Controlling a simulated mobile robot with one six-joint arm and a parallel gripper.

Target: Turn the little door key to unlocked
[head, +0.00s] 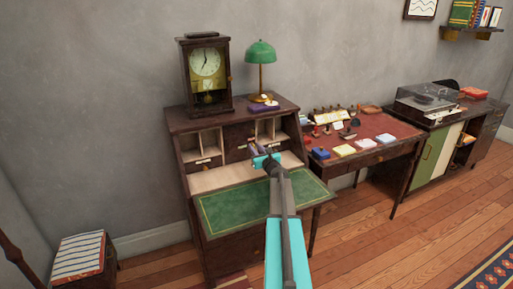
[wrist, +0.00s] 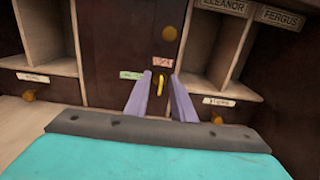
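The little brass-yellow key (wrist: 159,84) sits in the dark wooden little door (wrist: 140,40) in the middle of the desk's cubbies. A round brass knob (wrist: 169,33) is above it. A green label (wrist: 131,75) is left of the key and a red label (wrist: 162,62) is just above it. My gripper (wrist: 160,76) is open, with one purple finger on each side of the key in the wrist view. I cannot tell whether the fingers touch it. In the head view my gripper (head: 259,150) hides the key.
Open cubbies flank the door, with labelled drawers (wrist: 38,86) below. The desk's green writing flap (head: 245,205) is folded down. A clock (head: 206,75) and a green lamp (head: 261,60) stand on top. A cluttered table (head: 375,130) is to the right.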

